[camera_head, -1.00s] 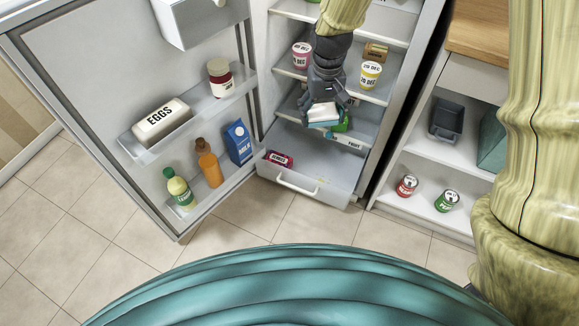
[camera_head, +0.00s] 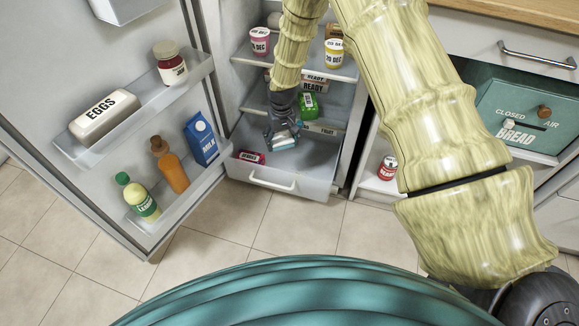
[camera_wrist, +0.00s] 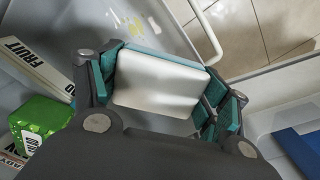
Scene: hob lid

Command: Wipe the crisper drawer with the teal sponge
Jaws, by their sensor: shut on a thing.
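The crisper drawer (camera_head: 262,177) is pulled out at the bottom of the open fridge. My gripper (camera_head: 284,138) reaches down over the rear part of the drawer. It is shut on the sponge (camera_head: 284,146), which shows a white face and a teal edge. In the wrist view the sponge (camera_wrist: 158,82) sits between the two fingers, over the grey drawer floor. Yellow marks (camera_wrist: 133,24) show on the drawer floor beyond the sponge. I cannot tell whether the sponge touches the floor. A red packet (camera_head: 251,157) lies in the drawer's left side.
The fridge door stands open at left, with eggs (camera_head: 104,117), a jar (camera_head: 170,63), bottles and a milk carton (camera_head: 201,138). A green pack (camera_head: 308,105) stands on the shelf behind the drawer. Right of the fridge are a red can (camera_head: 387,168) and a teal bread box (camera_head: 520,115).

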